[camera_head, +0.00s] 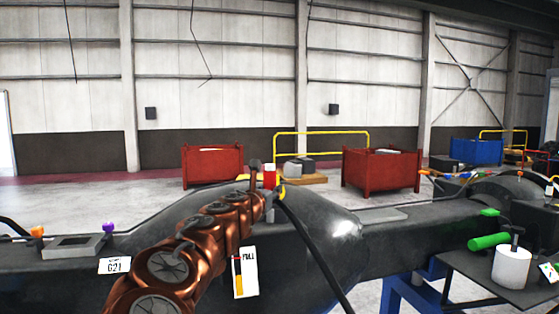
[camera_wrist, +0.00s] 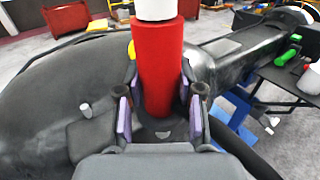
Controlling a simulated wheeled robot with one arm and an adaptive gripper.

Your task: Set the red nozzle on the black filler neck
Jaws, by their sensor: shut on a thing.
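The red nozzle (camera_wrist: 160,68) is a red cylinder with a white end, held between the purple-padded fingers of my gripper (camera_wrist: 160,112) in the wrist view. My gripper is shut on it. In the head view the red nozzle (camera_head: 269,180) shows small and roughly upright above the large black casting (camera_head: 325,222), beyond the end of my copper-coloured arm. The arm hides most of the gripper there. I cannot clearly make out the black filler neck; whether the nozzle's lower end touches anything is hidden.
A black hose (camera_head: 308,245) runs down over the casting beside the nozzle. At the right, a dark side table (camera_head: 480,283) bears a white cylinder (camera_head: 511,267) and a green cylinder (camera_head: 488,241). Red bins (camera_head: 381,172) stand well behind.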

